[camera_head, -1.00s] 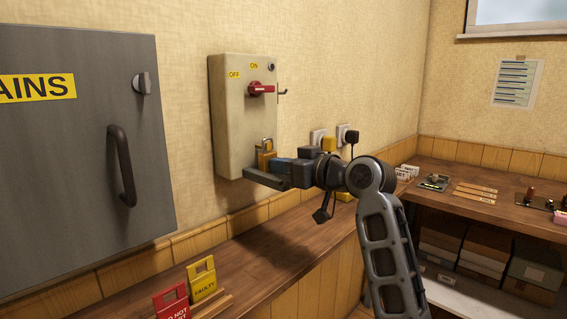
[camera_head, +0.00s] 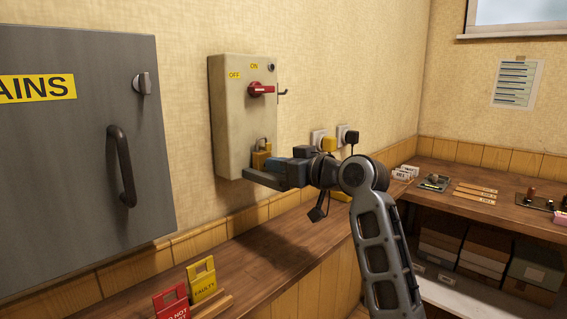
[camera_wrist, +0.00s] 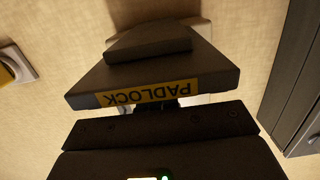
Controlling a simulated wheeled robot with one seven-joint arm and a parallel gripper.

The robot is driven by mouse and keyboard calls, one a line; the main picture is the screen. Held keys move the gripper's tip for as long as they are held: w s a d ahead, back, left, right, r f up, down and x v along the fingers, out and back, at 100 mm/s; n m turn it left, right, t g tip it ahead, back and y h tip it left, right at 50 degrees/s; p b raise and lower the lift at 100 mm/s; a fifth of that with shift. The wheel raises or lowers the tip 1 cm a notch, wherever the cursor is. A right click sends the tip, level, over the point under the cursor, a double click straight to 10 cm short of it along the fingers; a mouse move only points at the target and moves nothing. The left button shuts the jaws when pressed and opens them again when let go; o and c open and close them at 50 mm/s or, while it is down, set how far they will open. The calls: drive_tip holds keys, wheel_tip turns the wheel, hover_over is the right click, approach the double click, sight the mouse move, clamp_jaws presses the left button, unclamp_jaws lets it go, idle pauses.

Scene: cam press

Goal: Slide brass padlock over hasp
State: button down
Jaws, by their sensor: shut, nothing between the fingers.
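The brass padlock (camera_head: 261,160) is upright with its shackle up, at the lower right of the cream switch box (camera_head: 232,125). My gripper (camera_head: 278,165) is shut and empty, close to the padlock's right side; whether they touch I cannot tell. A dark ledge (camera_head: 262,180) lies below the padlock. In the wrist view a dark piece with an upside-down PADLOCK label (camera_wrist: 135,94) lies just beyond my gripper's dark bar (camera_wrist: 160,128). The padlock cannot be made out there. I cannot make out the hasp or whether the shackle is around it.
The box has a red handle (camera_head: 262,89) and a small hook (camera_head: 284,92) on its right. A grey cabinet (camera_head: 75,150) is at left. Red (camera_head: 172,303) and yellow (camera_head: 202,280) tags stand on the wooden counter (camera_head: 275,250). Plugs (camera_head: 350,137) are on the wall behind.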

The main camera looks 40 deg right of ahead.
drive_tip(key=s, duration=0.9)
drive_tip(key=shift+d+p, duration=0.15)
drive_tip(key=shift+p, duration=0.2)
drive_tip(key=shift+s, duration=0.2)
idle(0.6)
